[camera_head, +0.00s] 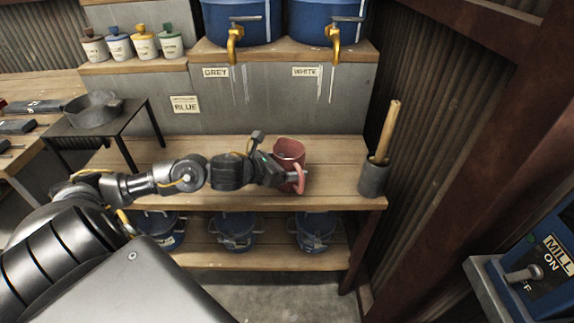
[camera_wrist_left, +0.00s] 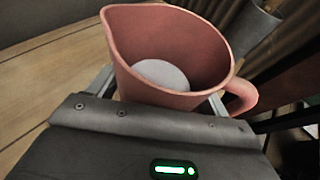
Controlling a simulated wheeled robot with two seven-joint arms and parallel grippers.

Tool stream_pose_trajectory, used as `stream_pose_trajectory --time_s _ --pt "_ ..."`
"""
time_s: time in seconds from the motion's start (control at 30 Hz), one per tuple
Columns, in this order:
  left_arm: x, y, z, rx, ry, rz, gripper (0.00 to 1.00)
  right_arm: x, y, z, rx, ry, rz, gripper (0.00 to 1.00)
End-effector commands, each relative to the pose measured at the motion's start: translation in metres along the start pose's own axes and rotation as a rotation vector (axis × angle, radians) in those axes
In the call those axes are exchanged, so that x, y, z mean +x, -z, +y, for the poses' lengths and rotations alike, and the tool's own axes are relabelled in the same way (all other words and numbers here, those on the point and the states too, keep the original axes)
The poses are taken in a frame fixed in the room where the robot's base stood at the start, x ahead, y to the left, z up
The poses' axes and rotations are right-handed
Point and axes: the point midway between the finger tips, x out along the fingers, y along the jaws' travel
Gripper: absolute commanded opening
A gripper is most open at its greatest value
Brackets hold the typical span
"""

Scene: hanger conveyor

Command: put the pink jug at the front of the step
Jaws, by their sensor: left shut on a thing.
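The pink jug (camera_head: 289,152) is over the wooden step (camera_head: 330,178) below the grey panel, toward the step's right half. Its handle points toward the front and right. My left gripper (camera_head: 283,174) is shut on the jug. In the left wrist view the pink jug (camera_wrist_left: 165,50) is upright between the fingers of my left gripper (camera_wrist_left: 160,95), with its spout to the left and handle to the right. A pale round patch shows inside the jug. I cannot tell whether its base touches the step. My right gripper is not in view.
A grey cylinder pot (camera_head: 373,178) with a wooden handle stands at the step's right end. A dark stand with a pan (camera_head: 93,110) is at left. Blue tanks with yellow taps (camera_head: 236,40) are above. Several blue buckets (camera_head: 236,230) sit on the lower shelf.

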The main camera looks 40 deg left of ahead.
Motion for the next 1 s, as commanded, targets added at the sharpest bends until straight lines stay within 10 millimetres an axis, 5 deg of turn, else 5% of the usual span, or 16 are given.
stream_pose_trajectory --time_s 0.27,0.3,0.43,0.77,0.87,1.0 --pt "0.001 0.000 0.000 0.000 0.000 -0.004 0.31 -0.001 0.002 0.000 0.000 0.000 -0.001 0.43" --pt "0.001 0.001 0.000 0.000 0.000 0.000 0.84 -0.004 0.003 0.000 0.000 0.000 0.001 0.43" --pt "0.000 0.001 0.000 0.000 0.000 0.000 1.00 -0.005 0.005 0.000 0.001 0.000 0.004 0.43" --pt "-0.001 -0.002 0.000 0.000 0.000 0.000 1.00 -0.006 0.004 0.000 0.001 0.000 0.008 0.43" --pt "-0.012 0.001 0.001 0.004 -0.001 0.002 1.00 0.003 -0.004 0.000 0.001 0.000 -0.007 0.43" --pt "-0.035 0.004 0.001 0.005 -0.001 0.006 1.00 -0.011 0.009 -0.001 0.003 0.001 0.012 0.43"
